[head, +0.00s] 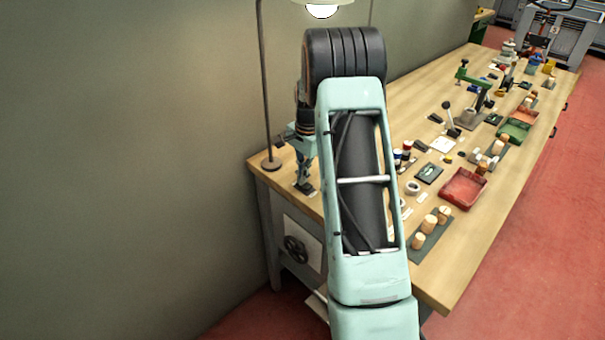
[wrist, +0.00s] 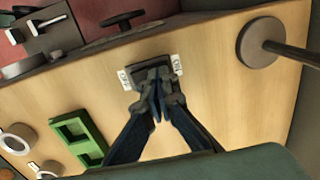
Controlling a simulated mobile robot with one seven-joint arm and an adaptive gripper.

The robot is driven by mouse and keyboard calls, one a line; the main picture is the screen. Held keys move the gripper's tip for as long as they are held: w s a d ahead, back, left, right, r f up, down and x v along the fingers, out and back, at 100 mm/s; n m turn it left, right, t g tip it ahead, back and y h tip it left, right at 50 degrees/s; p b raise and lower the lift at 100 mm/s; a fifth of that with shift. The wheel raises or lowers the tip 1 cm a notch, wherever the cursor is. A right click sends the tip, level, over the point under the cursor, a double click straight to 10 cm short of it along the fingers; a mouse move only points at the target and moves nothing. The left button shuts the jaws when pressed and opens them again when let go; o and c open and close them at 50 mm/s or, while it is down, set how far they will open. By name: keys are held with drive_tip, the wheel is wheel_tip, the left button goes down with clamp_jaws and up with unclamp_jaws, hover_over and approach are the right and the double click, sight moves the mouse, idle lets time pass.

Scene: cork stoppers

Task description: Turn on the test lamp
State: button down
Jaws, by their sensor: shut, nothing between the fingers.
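The test lamp's shade (head: 322,3) shows at the top edge of the head view, with a bright white bulb (head: 321,11) below it. I cannot tell if it is lit. Its pole rises from a round base (head: 271,164) on the bench corner; the base also shows in the wrist view (wrist: 262,42). A dark switch (wrist: 150,70) sits on the wood between an OFF label (wrist: 125,78) and an ON label (wrist: 179,65). My gripper (wrist: 159,84) is shut and empty, its fingertips over the switch and partly hiding it. I cannot tell if they touch it. The head view shows my gripper (head: 304,187) low at the bench's left end.
The bench (head: 445,272) also holds cork stoppers (head: 430,223), a red tray (head: 463,188) and a green hand press (head: 474,80). A wall runs along the left.

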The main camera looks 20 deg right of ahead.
drive_tip(key=shift+s+d, duration=0.3)
drive_tip(key=shift+s, duration=0.55)
drive_tip(key=shift+r, duration=0.15)
drive_tip(key=shift+r, duration=0.3)
wheel_tip(320, 180, up, 13)
drive_tip(key=s+p, duration=0.1)
drive_tip(key=s, duration=0.1)
drive_tip(key=shift+s+d, duration=0.25)
drive_tip(key=shift+d, duration=0.2)
